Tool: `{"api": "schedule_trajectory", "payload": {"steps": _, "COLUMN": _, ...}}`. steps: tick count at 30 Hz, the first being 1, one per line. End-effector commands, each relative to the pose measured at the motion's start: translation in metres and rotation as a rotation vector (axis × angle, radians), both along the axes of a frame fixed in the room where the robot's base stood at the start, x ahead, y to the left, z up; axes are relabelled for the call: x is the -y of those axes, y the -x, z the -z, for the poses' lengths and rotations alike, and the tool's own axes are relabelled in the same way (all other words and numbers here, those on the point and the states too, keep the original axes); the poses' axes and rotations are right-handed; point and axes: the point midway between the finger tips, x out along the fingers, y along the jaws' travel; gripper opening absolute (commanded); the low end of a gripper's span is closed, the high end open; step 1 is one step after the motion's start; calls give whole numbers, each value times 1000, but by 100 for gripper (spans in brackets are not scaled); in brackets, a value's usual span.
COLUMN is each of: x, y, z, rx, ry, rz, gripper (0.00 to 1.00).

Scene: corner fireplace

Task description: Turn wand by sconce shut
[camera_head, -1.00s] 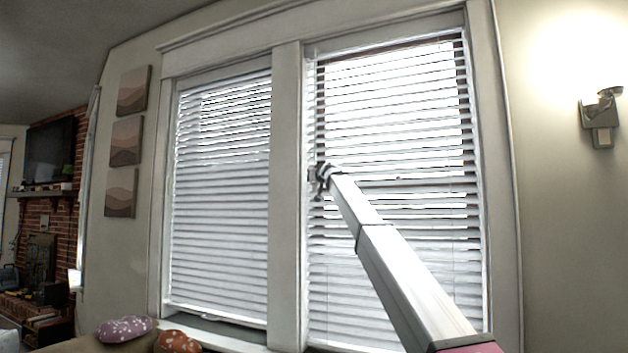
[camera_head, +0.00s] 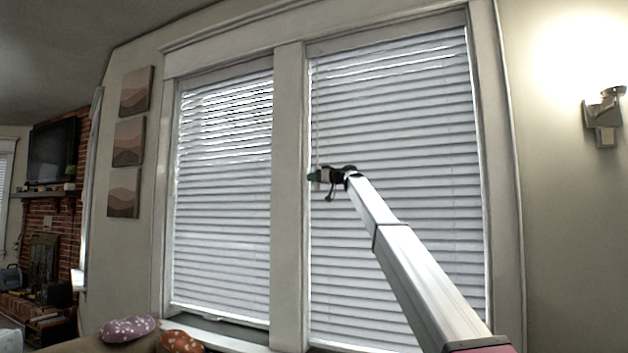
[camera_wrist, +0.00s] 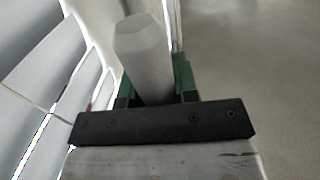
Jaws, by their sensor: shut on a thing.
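The right-hand window blind (camera_head: 400,130), the one nearer the sconce (camera_head: 605,115), has its slats tilted flat and almost closed, with thin bright gaps near the top. Its wand (camera_wrist: 143,45) is a pale rod between the green fingers in the wrist view. In the head view the wand is a faint thin line by the blind's left edge. My gripper (camera_head: 314,177) is at that left edge, shut on the wand; it also shows in the wrist view (camera_wrist: 154,82). My fingers and palm hide the wand's lower part.
A second blind (camera_head: 222,200) hangs in the left window, across a white post (camera_head: 289,200). Patterned cushions (camera_head: 126,329) lie below it. Three pictures (camera_head: 127,142) hang on the wall to the left. A brick fireplace (camera_head: 45,220) is at the far left.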

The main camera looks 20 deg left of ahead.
Motion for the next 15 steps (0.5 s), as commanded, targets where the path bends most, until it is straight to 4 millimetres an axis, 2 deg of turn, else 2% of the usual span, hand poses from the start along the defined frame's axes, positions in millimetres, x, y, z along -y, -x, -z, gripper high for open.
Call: {"api": "schedule_trajectory", "payload": {"steps": 15, "x": 0, "y": 1, "z": 1, "rx": 1, "ry": 3, "rz": -51, "gripper": 4}}
